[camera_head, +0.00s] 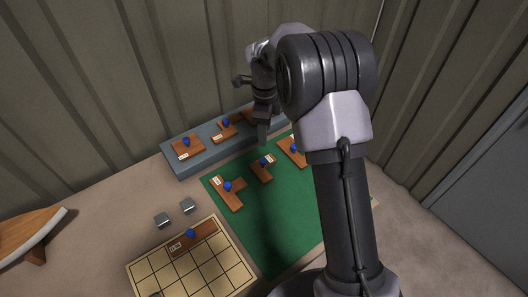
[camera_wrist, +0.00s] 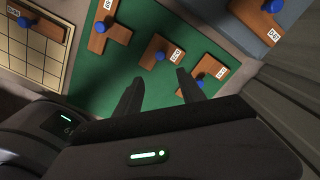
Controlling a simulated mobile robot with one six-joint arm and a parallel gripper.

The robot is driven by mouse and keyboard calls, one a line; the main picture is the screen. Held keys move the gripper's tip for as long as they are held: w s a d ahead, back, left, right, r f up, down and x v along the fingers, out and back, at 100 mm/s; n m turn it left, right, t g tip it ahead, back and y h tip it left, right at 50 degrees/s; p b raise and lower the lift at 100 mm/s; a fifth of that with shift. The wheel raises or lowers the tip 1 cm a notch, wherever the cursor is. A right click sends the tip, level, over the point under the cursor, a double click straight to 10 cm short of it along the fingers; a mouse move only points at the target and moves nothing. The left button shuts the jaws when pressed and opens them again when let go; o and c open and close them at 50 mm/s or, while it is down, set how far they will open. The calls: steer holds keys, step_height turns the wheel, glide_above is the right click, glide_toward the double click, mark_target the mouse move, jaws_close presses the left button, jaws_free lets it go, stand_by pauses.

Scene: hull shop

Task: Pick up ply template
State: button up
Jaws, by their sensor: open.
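Several brown ply templates with blue knobs and white labels are in view; I cannot tell which one the task means. In the head view, one template (camera_head: 230,202), a smaller one (camera_head: 258,171) and a third (camera_head: 299,158) lie on the green mat (camera_head: 285,225). Others, including a template (camera_head: 183,146), lie on the grey-blue step behind. A long template (camera_head: 207,236) lies on the gridded board. My gripper (camera_wrist: 158,88) is open and empty above the mat. In the wrist view, a small template (camera_wrist: 148,59) lies beyond the fingertips, and another (camera_wrist: 214,66) is near the right finger.
The grey-blue step (camera_head: 187,170) runs along the back by the ribbed wall (camera_head: 120,80). The gridded board (camera_head: 150,272) lies at the front left. Two small grey blocks (camera_head: 163,219) stand beside it. A curved wooden piece (camera_head: 28,232) is at far left. Bare bench lies between.

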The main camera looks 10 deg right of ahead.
steer(key=b, duration=0.3)
glide_toward(263, 161)
steer(key=f, duration=0.5)
steer(key=shift+s+f, duration=0.1)
steer(key=shift+s, duration=0.1)
steer(key=f+b, duration=0.2)
steer(key=f, duration=0.3)
steer(key=shift+w+f+b, duration=0.2)
steer(key=shift+w+b, duration=0.1)
steer(key=shift+b, duration=0.1)
steer(key=shift+r, duration=0.15)
jaws_close()
